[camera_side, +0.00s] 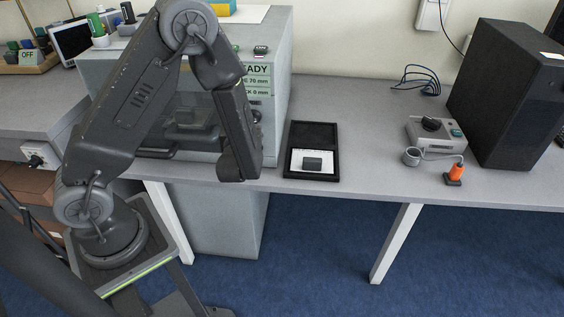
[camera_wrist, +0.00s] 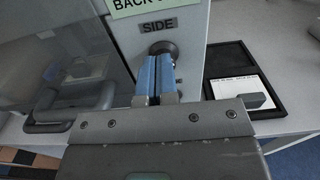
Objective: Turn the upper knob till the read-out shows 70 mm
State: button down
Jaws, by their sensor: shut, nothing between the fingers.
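The light grey machine (camera_side: 276,60) stands on the table, partly behind my arm. Its green read-out (camera_side: 256,80) shows a line ending in "E 70 mm", a line ending in "CK 0 mm" and "READY" above, with the left part hidden. A dark round knob (camera_wrist: 163,47) sits under the "SIDE" label (camera_wrist: 158,25) in the wrist view; it also shows in the side view (camera_side: 257,116). No lower knob is visible. My gripper (camera_wrist: 159,60) is shut and empty, its blue fingers just in front of the knob. Whether they touch it I cannot tell.
A black open case (camera_side: 313,134) with a white card and a grey block lies right of the machine. The table between is clear.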

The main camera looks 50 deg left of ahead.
jog(key=shift+v, duration=0.8)
jog(key=shift+s+f, duration=0.1)
